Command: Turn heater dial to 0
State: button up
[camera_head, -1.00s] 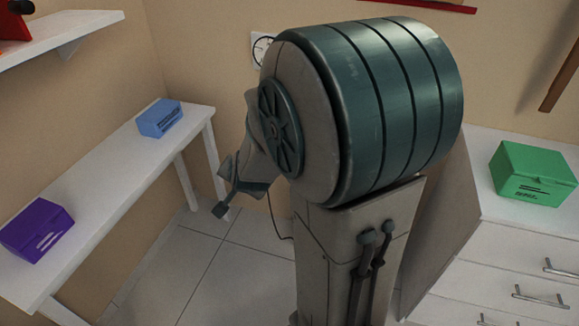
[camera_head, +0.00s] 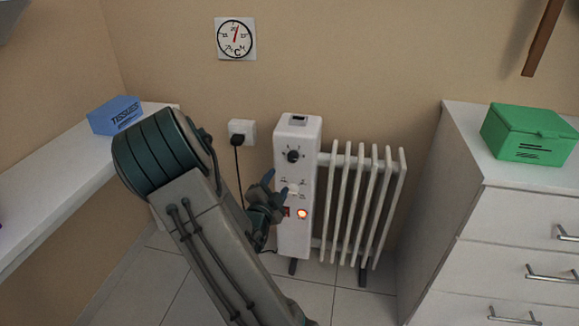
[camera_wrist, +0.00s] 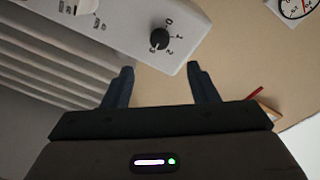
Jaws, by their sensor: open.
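A white heater panel (camera_head: 297,235) stands against the back wall and has a black round dial (camera_head: 293,156) near its top. In the wrist view the dial (camera_wrist: 160,40) is ahead of the fingers, with 0, 1 and 2 printed around it. I cannot tell surely which number its pointer meets. My gripper (camera_head: 276,184) is in front of the panel, below the dial in the head view. In the wrist view my gripper (camera_wrist: 160,72) is open and empty, its fingers apart and the dial beyond the gap.
White radiator fins (camera_head: 360,205) adjoin the panel's right side. A lower white knob (camera_head: 292,189) and lit orange lamp (camera_head: 302,213) are near my fingers. A plug (camera_head: 238,139) with a cord is left. A drawer cabinet (camera_head: 465,200) stands right; a shelf (camera_head: 60,190) is left.

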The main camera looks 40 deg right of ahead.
aim_at(291, 159)
jog(key=b+x, duration=0.1)
jog(key=x, duration=1.1)
jog(key=shift+a+b, duration=0.1)
jog(key=shift+b, duration=0.3)
jog(key=c, duration=1)
